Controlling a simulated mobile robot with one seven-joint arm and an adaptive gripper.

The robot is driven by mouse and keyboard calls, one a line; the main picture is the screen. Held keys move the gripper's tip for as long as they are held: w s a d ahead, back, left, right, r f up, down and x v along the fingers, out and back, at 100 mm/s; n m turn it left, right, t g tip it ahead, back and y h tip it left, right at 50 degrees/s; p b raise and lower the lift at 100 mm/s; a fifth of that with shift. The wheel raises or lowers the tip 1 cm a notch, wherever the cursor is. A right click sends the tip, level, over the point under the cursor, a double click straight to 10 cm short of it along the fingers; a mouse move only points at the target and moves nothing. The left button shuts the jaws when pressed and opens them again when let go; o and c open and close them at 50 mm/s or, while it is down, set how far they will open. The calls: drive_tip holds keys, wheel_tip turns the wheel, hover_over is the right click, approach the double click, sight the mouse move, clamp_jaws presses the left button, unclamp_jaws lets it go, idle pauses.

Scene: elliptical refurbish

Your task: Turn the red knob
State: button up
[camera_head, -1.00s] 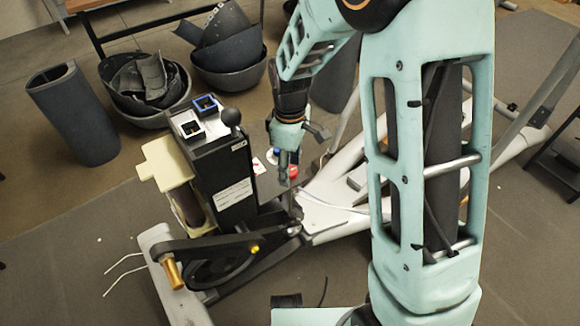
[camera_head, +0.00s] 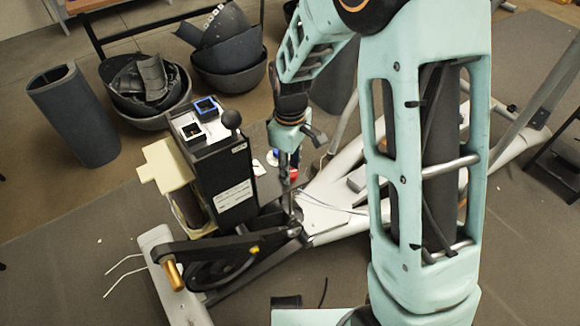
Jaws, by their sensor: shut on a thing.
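The red knob (camera_head: 294,173) shows as a small red patch beside the fingers of my gripper (camera_head: 285,178), low behind the black console. My gripper points down and is shut on the red knob, as far as this small view shows. The fingers cover part of the knob, so the exact contact and the knob's angle are hidden. A small blue and white part (camera_head: 273,157) shows just left of the fingers.
The black console (camera_head: 222,175) with a ball-topped lever (camera_head: 230,119) stands close left of my gripper. A pale grey machine frame (camera_head: 335,205) lies to the right. Dark bowls (camera_head: 228,55) and a dark cylinder (camera_head: 75,115) stand behind.

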drive_tip(key=m+p, duration=0.2)
drive_tip(key=m, duration=0.5)
drive_tip(key=shift+r, duration=0.1)
drive_tip(key=m+p, duration=0.1)
drive_tip(key=m, duration=0.5)
drive_tip(key=shift+m+p, duration=0.3)
idle(0.3)
drive_tip(key=o, duration=1.2)
drive_tip(key=shift+c, duration=0.2)
wheel_tip(320, 180, up, 12)
